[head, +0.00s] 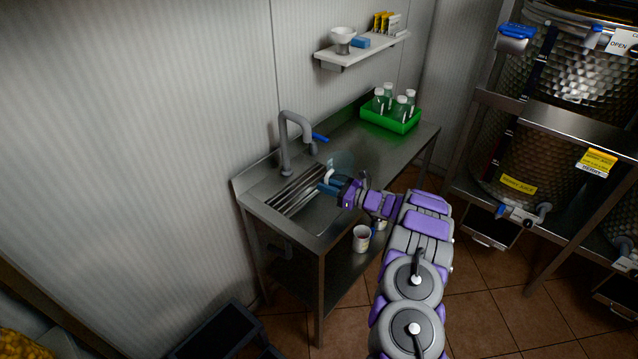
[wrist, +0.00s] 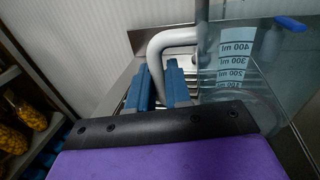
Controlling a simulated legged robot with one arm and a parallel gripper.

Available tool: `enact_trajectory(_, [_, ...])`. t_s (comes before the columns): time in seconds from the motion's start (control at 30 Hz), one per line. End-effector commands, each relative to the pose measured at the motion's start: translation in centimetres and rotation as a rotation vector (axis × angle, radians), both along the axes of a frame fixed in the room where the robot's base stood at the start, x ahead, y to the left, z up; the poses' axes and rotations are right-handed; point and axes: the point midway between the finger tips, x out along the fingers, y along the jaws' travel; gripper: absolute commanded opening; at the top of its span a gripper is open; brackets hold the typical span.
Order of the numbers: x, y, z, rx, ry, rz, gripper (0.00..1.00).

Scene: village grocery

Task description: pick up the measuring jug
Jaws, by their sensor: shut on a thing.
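The measuring jug (head: 343,162) is clear and faint in the head view, above the sink end of the steel counter. In the wrist view the jug (wrist: 262,75) stands close on the right, with a pale scale marked 200 to 400 ml. Its light grey curved handle (wrist: 165,42) runs down between my blue fingers. My gripper (head: 331,184) is shut on that handle, and it also shows in the wrist view (wrist: 158,82). The jug's base is partly hidden behind my gripper, so I cannot tell whether it touches the sink.
A grey tap (head: 285,150) with a blue lever stands behind the ridged steel sink counter (head: 378,150). A green crate (head: 375,118) of several bottles sits at its far end. A wall shelf (head: 370,48) hangs above. A white tub (head: 361,238) is on the lower shelf.

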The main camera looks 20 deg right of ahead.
Motion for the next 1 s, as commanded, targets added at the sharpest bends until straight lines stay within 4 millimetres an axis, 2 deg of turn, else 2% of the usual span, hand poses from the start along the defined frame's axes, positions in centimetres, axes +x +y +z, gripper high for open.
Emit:
enact_trajectory(0.4, [-1.7, -1.9, 0.3, 0.001, -0.001, 0.0, 0.0])
enact_trajectory(1.0, [-2.0, -2.3, 0.4, 0.001, -0.001, 0.001, 0.0])
